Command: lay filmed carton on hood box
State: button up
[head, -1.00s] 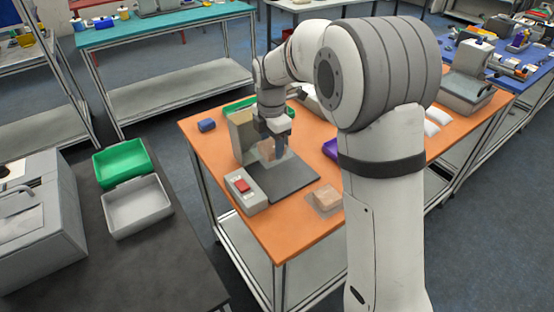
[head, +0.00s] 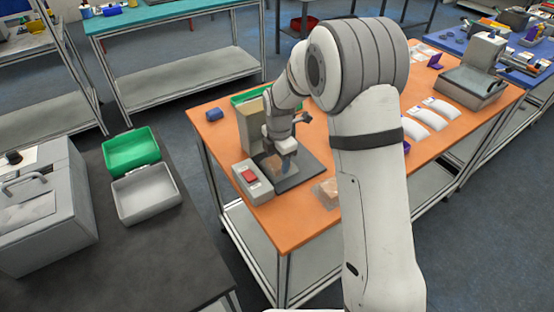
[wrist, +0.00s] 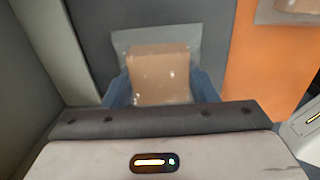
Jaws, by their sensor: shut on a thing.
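My gripper (head: 285,152) points down over the dark mat on the orange table. Its blue fingers, also in the wrist view (wrist: 162,92), are shut on a tan carton in clear film (wrist: 158,72), whose film edges spread past the fingers. In the head view this carton (head: 271,163) is small and partly hidden by the fingers. I cannot tell whether it touches the mat. A tall beige-grey box (head: 250,127), which looks like the hood box, stands just behind and left of my gripper. Its wall (wrist: 50,40) fills the left of the wrist view.
Another filmed carton (head: 327,192) lies right of the dark mat (head: 311,170). A grey control box with a red button (head: 252,184) stands at the front left. A blue block (head: 214,114), a green tray (head: 250,96) and white pouches (head: 424,118) are also on the table (head: 222,140).

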aim_at(279, 161)
jog(key=shift+f, duration=0.25)
jog(key=o, duration=1)
jog(key=shift+r, duration=0.1)
notch_tip(279, 161, up, 12)
jog(key=b, duration=0.2)
jog(key=s+d+r+m+t, duration=0.1)
jog(key=s+d+r+m, duration=0.5)
jog(key=s+d+m, duration=0.55)
jog(key=s+m, duration=0.3)
jog(key=s, duration=0.1)
jog(key=s+d+f+m+t, duration=0.1)
jog(key=s+d+m, duration=0.1)
jog(key=s+m, duration=0.3)
jog(key=s+d+f+m+t, duration=0.1)
jog(key=s+d+m, duration=0.1)
jog(key=s+m, duration=0.3)
jog(key=shift+s+d+f+m, duration=0.1)
jog(key=shift+s+d+m, duration=0.15)
jog(key=shift+s, duration=0.25)
